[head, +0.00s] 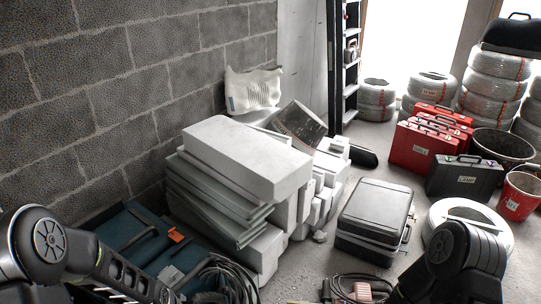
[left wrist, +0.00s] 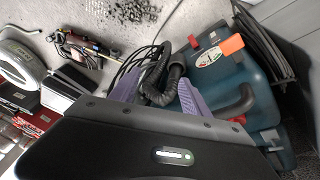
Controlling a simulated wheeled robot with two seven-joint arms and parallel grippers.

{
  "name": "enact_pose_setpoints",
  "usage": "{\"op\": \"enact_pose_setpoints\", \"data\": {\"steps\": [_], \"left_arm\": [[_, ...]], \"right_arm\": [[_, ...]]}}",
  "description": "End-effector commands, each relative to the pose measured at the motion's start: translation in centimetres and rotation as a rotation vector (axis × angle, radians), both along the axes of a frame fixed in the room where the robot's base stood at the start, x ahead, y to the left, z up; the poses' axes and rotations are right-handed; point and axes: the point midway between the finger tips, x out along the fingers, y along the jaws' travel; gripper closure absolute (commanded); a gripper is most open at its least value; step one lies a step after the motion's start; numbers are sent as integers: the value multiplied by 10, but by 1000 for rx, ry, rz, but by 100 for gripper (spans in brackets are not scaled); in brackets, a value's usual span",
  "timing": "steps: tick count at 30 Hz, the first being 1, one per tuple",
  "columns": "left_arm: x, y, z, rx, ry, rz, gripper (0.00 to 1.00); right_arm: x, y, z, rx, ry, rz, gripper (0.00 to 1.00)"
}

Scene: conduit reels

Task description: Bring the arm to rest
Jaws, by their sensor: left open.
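My left gripper (left wrist: 158,92) shows in the left wrist view with its two purple fingers apart. A black ribbed hose (left wrist: 160,88) lies beyond and between the fingers; I see no grip on it. A teal machine (left wrist: 225,85) with an orange switch and a red part is just right of the fingers. In the head view my left arm (head: 48,245) is bent at the lower left, over the teal machine (head: 135,240), and its fingers are out of the picture. My right arm (head: 462,262) is at the lower right, and its gripper is out of view.
White blocks (head: 245,160) are stacked by the block wall. A dark grey case (head: 375,213) stands right of them. Red cases (head: 418,145), a grey case (head: 464,180), a red bucket (head: 518,195) and stacked conduit reels (head: 492,85) fill the right. Cables (head: 225,272) lie near the front.

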Motion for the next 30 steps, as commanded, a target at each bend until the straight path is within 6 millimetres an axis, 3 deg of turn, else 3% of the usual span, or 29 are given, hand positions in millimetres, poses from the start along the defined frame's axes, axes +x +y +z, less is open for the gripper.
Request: {"op": "enact_pose_setpoints", "data": {"steps": [1,5,6,9,13,17,30], "left_arm": [[-14,-20,0,-32,11,16,45],[-57,-73,-9,-120,44,75,45],[-76,-89,-9,-146,67,90,45],[-123,-122,-8,-195,143,108,45],[-165,-145,-5,-231,232,92,45],[-175,-148,-5,-238,258,94,45],[-172,-147,-7,-237,254,94,45]], "right_arm": [[0,0,15,0,0,0,64],[0,0,40,1,0,-1,64],[0,0,50,1,0,-1,64],[0,1,68,1,0,-1,64],[0,1,81,1,0,-1,64],[0,1,86,1,0,-1,64],[0,1,83,1,0,-1,64]]}}
